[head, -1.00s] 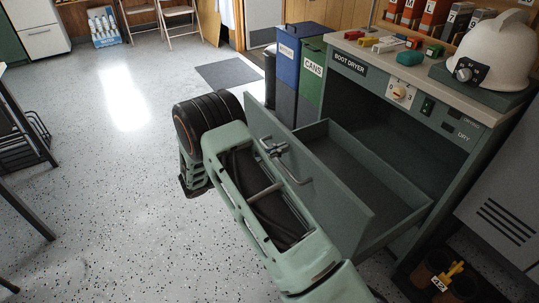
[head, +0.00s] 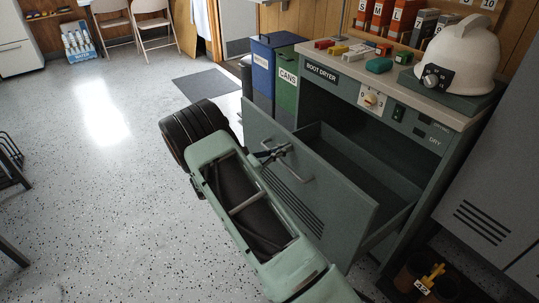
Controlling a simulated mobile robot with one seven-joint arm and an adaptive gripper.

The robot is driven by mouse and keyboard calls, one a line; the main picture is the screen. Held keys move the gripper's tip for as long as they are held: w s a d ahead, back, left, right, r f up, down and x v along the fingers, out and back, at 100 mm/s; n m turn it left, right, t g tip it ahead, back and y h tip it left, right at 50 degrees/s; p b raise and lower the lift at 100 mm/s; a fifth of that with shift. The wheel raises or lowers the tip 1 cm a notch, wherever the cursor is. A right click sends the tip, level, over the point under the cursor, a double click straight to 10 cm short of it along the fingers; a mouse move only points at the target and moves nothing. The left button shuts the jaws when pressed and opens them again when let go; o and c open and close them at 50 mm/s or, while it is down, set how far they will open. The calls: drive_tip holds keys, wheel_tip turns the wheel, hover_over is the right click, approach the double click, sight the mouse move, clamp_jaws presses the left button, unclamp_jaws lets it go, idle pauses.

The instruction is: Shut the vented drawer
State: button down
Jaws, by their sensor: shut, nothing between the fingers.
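The vented drawer's grey-green front (head: 343,203) stands out from the boot dryer cabinet (head: 415,135), so the drawer is partly open. Vent slots show low on its front, and its empty inside (head: 350,155) shows behind. A bar handle (head: 297,172) crosses the upper part of the front. My gripper (head: 283,149) is at the drawer front, by the upper left end of the handle. Its fingers look closed and hold nothing. They are small in the view, and I cannot tell whether they touch the front or the handle. My arm hides the front's lower left part.
A blue bin (head: 262,70) and a green cans bin (head: 287,90) stand left of the cabinet. A white helmet (head: 460,55) and small coloured blocks (head: 379,66) sit on top. A grey locker (head: 490,170) is at right.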

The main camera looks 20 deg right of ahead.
drive_tip(key=b+x, duration=0.3)
drive_tip(key=x, duration=2.6)
drive_tip(key=shift+d+b, duration=0.15)
drive_tip(key=shift+b, duration=0.25)
drive_tip(key=p+v, duration=0.3)
drive_tip(key=v, duration=1.1)
